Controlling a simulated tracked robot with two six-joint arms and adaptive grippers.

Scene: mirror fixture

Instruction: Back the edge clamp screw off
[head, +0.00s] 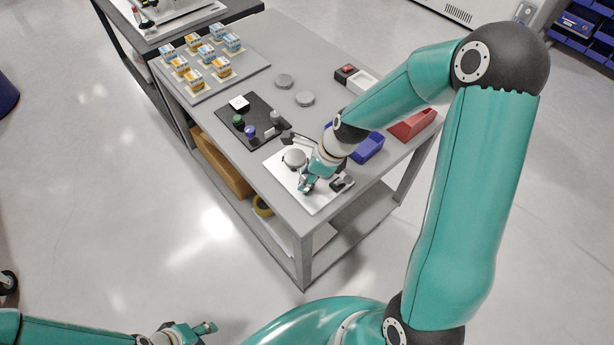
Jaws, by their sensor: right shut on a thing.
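The mirror fixture is a white plate (283,172) on the near part of the grey table, with a round grey disc (294,157) standing on it. A small dark block (342,184) sits at the plate's right side. My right gripper (306,186) reaches down over the plate, just in front of the disc, and is shut on a small part there. That part is mostly hidden by the fingers; I take it to be the edge clamp screw, but it is too small to see clearly. My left gripper (208,328) is low at the bottom left, away from the table; its opening is unclear.
A black mat (262,122) with small coloured-capped items lies beside the plate. A blue bin (368,148) and a red bin (413,124) stand to its right. A grey tray (245,72) with several small boxes is at the far end. Two grey discs lie mid-table.

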